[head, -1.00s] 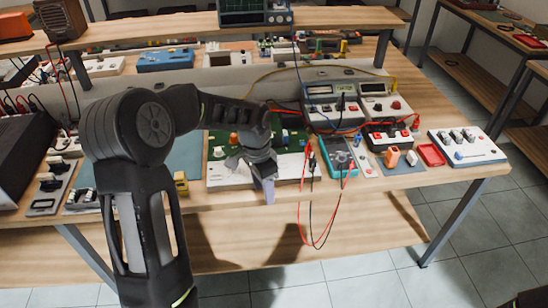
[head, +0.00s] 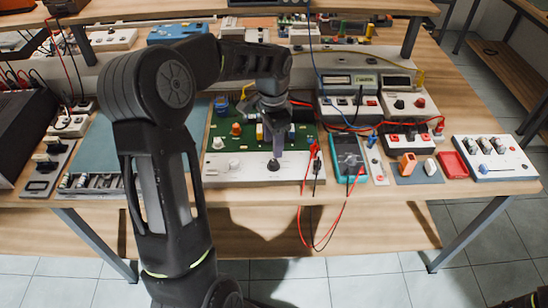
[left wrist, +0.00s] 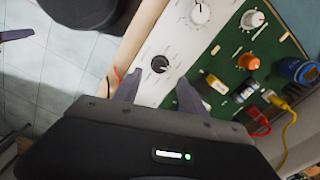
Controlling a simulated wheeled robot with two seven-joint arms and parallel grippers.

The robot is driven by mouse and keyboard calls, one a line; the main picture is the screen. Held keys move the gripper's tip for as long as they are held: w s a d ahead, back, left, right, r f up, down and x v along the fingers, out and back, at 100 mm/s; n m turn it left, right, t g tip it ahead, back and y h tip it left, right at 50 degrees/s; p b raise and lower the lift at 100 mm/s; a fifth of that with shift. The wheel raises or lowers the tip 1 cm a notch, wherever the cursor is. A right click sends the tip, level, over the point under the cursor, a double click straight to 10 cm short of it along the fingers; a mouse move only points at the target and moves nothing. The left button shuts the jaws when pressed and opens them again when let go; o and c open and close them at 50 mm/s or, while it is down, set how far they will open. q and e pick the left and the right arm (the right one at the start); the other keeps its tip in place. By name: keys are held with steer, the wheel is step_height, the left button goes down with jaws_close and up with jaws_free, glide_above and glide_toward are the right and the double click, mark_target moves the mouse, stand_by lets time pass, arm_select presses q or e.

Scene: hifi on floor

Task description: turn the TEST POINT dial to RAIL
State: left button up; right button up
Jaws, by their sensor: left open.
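A white front panel (head: 225,172) with a green circuit board (head: 232,143) behind it lies near the bench's front edge. A black dial (head: 273,165) with a pointer sits on the white panel; it also shows in the left wrist view (left wrist: 159,64). Its lettering is too small to read. My left gripper (head: 277,150) points down just above and behind the dial in the head view. In the left wrist view its two fingers (left wrist: 158,90) are apart and empty, with the black dial between and beyond their tips. I cannot tell contact.
An orange knob (left wrist: 249,62) and a blue part (left wrist: 298,70) stand on the board. Red and black leads (head: 322,215) hang over the bench edge to the right. A teal meter (head: 349,155) stands right of the panel.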

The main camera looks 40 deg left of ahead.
mark_target(273, 162)
arm_select(q)
step_height(273, 162, down, 8)
steer(key=shift+r+p, duration=0.25)
steer(key=shift+p, duration=0.4)
steer(key=shift+c, duration=0.2)
jaws_close()
